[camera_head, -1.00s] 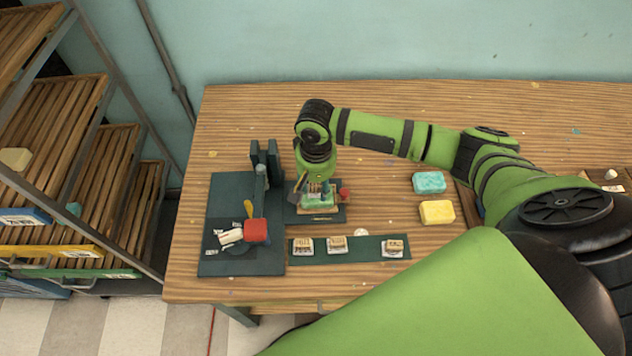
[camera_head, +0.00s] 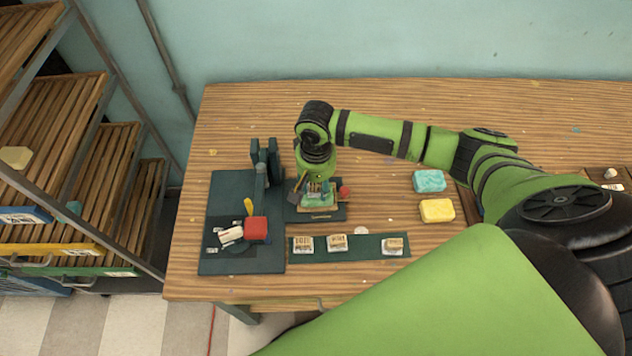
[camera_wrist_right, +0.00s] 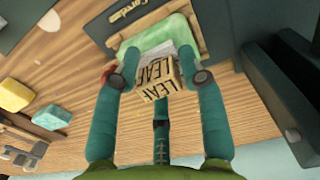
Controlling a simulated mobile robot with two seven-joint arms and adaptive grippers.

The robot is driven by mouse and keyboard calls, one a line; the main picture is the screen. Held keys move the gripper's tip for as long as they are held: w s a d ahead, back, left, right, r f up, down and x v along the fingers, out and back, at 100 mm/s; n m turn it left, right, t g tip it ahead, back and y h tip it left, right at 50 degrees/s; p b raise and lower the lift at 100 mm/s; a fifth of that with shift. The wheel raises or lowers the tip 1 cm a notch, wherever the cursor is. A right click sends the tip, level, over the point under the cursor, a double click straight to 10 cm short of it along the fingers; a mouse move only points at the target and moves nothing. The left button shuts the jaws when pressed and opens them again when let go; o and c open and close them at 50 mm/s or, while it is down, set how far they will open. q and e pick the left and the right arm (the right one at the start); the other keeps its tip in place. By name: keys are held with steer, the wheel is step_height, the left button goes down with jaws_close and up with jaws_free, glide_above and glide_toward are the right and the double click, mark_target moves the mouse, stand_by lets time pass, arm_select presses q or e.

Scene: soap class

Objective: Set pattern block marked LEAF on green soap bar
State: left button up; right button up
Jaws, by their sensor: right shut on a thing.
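My right gripper (camera_wrist_right: 160,80) is shut on the pattern block marked LEAF (camera_wrist_right: 155,72), with the word showing on two of its faces in the right wrist view. The green soap bar (camera_wrist_right: 150,38) lies just past the block, partly hidden by it and the fingers. It also shows in the head view (camera_head: 316,202), in a wooden tray on a dark mat (camera_head: 300,215). The right gripper (camera_head: 319,188) is low over this soap in the head view. I cannot tell whether the block touches the soap. My left gripper is not in view.
Three blocks (camera_head: 337,242) sit on a dark green strip in front. A blue soap (camera_head: 429,181) and a yellow soap (camera_head: 437,210) lie to the right. A dark stand with a red block (camera_head: 256,228) is at left. A shelf rack (camera_head: 100,170) stands beyond the table's left edge.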

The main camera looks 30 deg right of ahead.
steer(key=shift+f, duration=0.25)
stand_by(0.3)
steer(key=o, duration=1.2)
steer(key=shift+o, duration=0.3)
steer(key=o, duration=0.3)
steer(key=shift+o, duration=0.2)
